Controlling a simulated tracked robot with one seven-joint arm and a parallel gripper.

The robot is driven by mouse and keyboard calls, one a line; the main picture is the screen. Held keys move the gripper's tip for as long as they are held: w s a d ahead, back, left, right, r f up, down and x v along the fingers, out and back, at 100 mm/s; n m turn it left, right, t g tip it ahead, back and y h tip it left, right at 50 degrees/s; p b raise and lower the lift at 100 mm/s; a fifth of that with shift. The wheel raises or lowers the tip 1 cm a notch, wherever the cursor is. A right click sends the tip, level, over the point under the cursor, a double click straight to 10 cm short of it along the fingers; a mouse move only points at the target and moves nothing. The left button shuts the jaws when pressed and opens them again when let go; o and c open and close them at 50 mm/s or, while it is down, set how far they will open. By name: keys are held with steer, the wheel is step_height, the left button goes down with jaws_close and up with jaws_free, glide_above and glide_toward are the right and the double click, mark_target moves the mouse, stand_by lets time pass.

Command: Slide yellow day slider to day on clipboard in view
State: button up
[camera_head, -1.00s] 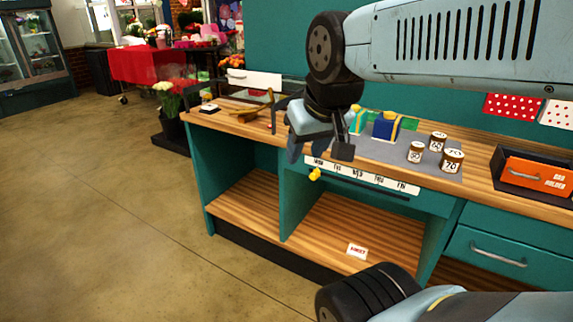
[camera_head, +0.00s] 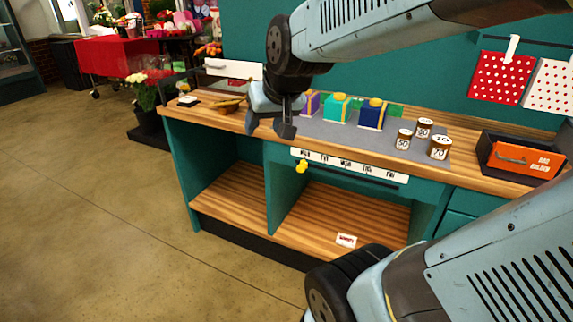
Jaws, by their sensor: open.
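The yellow day slider (camera_head: 301,166) is a small yellow knob under the left end of a white day strip (camera_head: 350,165) on the counter's front edge. The strip carries several day labels in small, partly legible print. My gripper (camera_head: 269,126) is open and empty, pointing down near the counter's front edge. In the picture it is up and left of the slider, apart from it. I cannot make out a clipboard for certain, nor read a day from one.
Purple, teal and blue boxes (camera_head: 371,114) stand on a grey mat (camera_head: 345,135). Numbered jars (camera_head: 439,148) stand to their right, then an orange drawer box (camera_head: 520,158). A small card with red print (camera_head: 346,240) lies on the lower shelf. The floor at left is clear.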

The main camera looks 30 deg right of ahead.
steer(key=w+d+f+m+t+h, duration=0.2)
steer(key=w+f+m, duration=0.1)
steer(key=w+f, duration=0.65)
steer(key=w+d+f+m+t+h, duration=0.1)
steer(key=w+f+m+t, duration=0.15)
steer(key=w+f, duration=0.7)
steer(key=m+h, duration=0.4)
steer(key=h, duration=0.5)
glide_toward(300, 170)
steer(key=w+a+r, duration=0.2)
steer(key=w+a, duration=0.1)
steer(key=a, duration=0.2)
steer(key=s+d+f+h, duration=0.2)
steer(key=s+f+h, duration=0.1)
steer(key=s, duration=0.1)
steer(key=shift+g, duration=0.35)
steer(key=x, duration=1.3)
steer(key=shift+w+f, duration=0.15)
steer(key=shift+w, duration=0.15)
jaws_close()
